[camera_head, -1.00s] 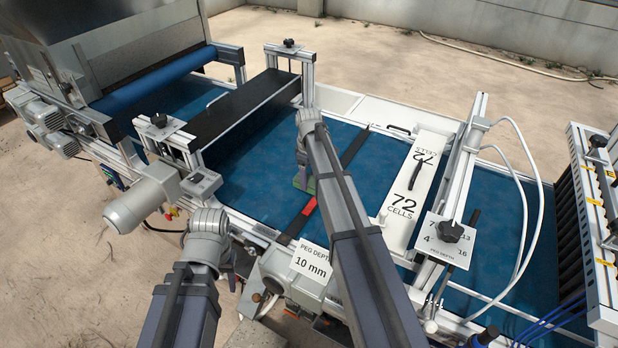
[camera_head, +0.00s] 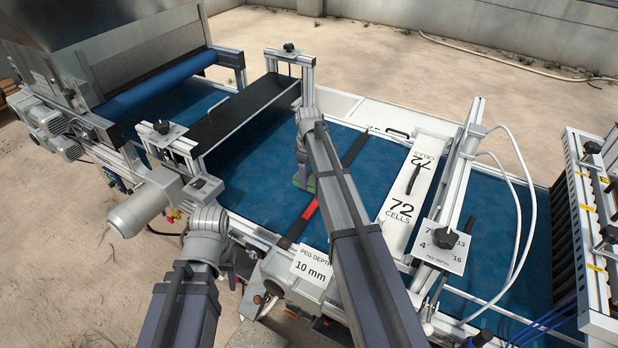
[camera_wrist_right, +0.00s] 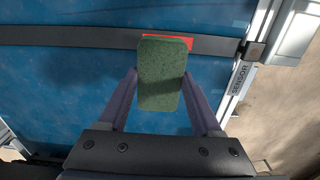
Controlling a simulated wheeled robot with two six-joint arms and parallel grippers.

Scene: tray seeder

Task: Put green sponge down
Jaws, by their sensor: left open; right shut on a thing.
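The green sponge (camera_wrist_right: 162,75) is a rounded block between the two fingers of my right gripper (camera_wrist_right: 162,88), which is shut on it over the blue belt. In the head view a little of the sponge (camera_head: 304,182) shows at the left side of my right arm. The right gripper (camera_head: 303,172) is mostly hidden there by its own arm. From these views I cannot tell whether the sponge touches the belt. My left gripper (camera_head: 230,275) is open and empty at the lower left, beside the machine's near edge, and is partly hidden by its arm.
The blue belt (camera_head: 255,180) is clear left of the sponge. A dark bar with a red part (camera_head: 310,210) crosses the belt beside the sponge. A black bridge (camera_head: 245,112) stands to the left, and a white 72 CELLS plate (camera_head: 400,210) lies to the right.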

